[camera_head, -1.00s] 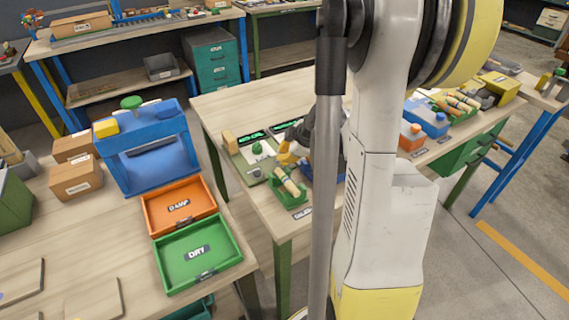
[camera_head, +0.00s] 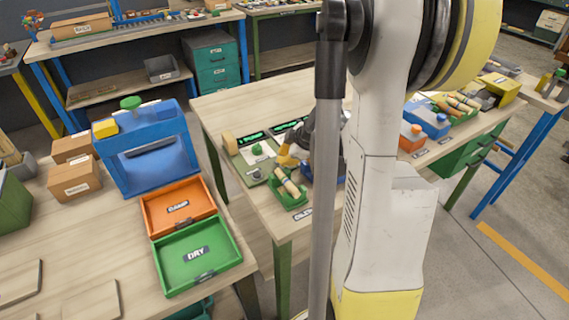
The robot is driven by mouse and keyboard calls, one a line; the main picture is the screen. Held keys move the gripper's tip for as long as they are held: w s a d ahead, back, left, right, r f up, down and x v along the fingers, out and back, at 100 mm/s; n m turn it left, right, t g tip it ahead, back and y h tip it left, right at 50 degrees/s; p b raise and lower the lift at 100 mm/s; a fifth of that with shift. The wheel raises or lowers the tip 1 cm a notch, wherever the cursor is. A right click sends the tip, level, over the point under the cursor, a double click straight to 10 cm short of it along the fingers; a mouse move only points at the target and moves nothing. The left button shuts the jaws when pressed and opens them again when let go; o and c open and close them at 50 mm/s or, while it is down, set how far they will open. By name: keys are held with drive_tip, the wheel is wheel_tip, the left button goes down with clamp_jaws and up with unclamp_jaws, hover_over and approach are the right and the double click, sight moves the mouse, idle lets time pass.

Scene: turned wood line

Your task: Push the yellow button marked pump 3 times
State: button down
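A control panel (camera_head: 238,163) lies on the middle bench, with two lit green displays at its back and a green round button (camera_head: 257,149) on it. My gripper (camera_head: 292,154) is over the right part of the panel, partly behind my own arm. A yellow-orange patch shows at its tip; I cannot tell whether this is a button or part of the gripper. No label reading pump is legible. I cannot tell whether the gripper touches the panel, and its fingers are too small to read.
A green holder (camera_head: 289,190) with wooden pieces stands just in front of the panel. An orange tray (camera_head: 147,216) and a green tray (camera_head: 163,272) lie on the left bench beside a blue stand (camera_head: 150,172). My arm hides much of the middle bench's right side.

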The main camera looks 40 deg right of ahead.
idle(0.3)
drive_tip(key=shift+r+p, duration=0.6)
drive_tip(key=shift+r, duration=0.2)
drive_tip(key=shift+r+p, duration=1.95)
drive_tip(key=shift+r, duration=0.55)
